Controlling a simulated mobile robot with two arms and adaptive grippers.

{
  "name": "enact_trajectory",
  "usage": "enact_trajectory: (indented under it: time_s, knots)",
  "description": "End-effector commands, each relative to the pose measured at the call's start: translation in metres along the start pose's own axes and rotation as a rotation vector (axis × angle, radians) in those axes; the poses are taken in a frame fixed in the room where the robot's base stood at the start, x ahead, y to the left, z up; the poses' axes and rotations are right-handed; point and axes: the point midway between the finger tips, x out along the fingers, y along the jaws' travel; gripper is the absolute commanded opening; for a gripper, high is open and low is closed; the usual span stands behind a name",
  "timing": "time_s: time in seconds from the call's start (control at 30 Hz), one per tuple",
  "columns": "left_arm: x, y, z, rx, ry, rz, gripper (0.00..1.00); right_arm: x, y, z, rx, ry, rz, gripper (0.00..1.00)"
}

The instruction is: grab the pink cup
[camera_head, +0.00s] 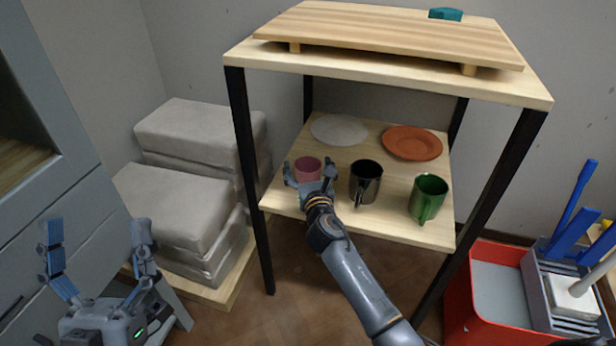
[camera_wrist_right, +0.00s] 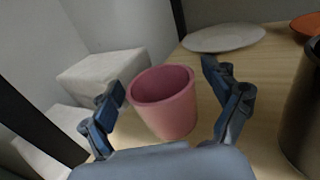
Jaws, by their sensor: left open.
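The pink cup (camera_head: 307,168) stands upright on the lower wooden shelf board (camera_head: 381,230), near its left side. It also shows in the right wrist view (camera_wrist_right: 166,106), between the fingers. My right gripper (camera_head: 310,172) is open, with one finger on each side of the cup and a visible gap on both sides in the wrist view (camera_wrist_right: 167,88). The cup's lower part is partly hidden by the gripper's body. My left gripper (camera_head: 97,232) is open and empty at the lower left, well away from the shelf.
A dark shiny mug (camera_head: 366,181) stands right of the cup, then a green mug (camera_head: 430,192). A grey plate (camera_head: 339,129) and an orange plate (camera_head: 412,143) lie behind. Black legs and the upper board (camera_head: 390,78) frame the shelf. Wrapped blocks (camera_head: 172,205) are stacked left.

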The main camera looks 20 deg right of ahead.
Motion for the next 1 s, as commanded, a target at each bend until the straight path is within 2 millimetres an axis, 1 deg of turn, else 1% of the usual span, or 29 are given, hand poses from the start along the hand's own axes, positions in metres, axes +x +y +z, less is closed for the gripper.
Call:
enact_trajectory:
  time_s: [0.03,0.07,0.1,0.17,0.2,0.27,0.3,0.67,0.87,0.97,1.0]
  knots:
    - [0.0,0.0,0.0,0.0,0.0,0.0,0.88,0.0,0.0,0.0,0.0,0.0,0.0,0.74]
    - [0.0,0.0,0.0,0.0,-0.001,0.0,0.88,0.0,0.0,0.0,0.0,0.0,0.0,0.68]
    - [0.0,0.0,0.0,0.0,-0.001,0.0,0.88,0.0,0.0,0.0,0.0,0.0,0.0,0.6]
    - [0.0,0.0,0.0,0.0,-0.001,0.0,0.88,0.0,0.0,0.0,0.0,0.0,0.0,0.48]
    - [0.0,0.0,0.0,0.0,-0.001,0.0,0.88,0.0,0.0,0.0,0.0,0.0,0.0,0.4]
    - [0.0,0.0,0.0,0.0,-0.001,0.0,0.88,0.0,0.0,0.0,0.0,0.0,0.0,0.28]
    - [0.0,0.0,0.0,0.0,-0.001,0.0,0.88,0.0,0.0,0.001,0.001,-0.001,0.0,0.25]
    - [0.002,0.0,0.003,0.0,-0.019,0.0,0.88,0.0,0.0,0.003,0.0,-0.001,0.0,0.25]
    - [0.001,-0.004,0.027,0.009,-0.156,-0.007,0.88,0.0,0.0,0.011,0.001,-0.002,0.0,0.25]
    - [-0.002,-0.006,0.045,0.014,-0.263,-0.011,0.88,0.0,0.0,0.017,0.001,-0.002,0.001,0.25]
    - [-0.004,-0.007,0.054,0.016,-0.317,-0.013,0.88,0.0,0.0,0.02,0.001,-0.002,0.001,0.25]
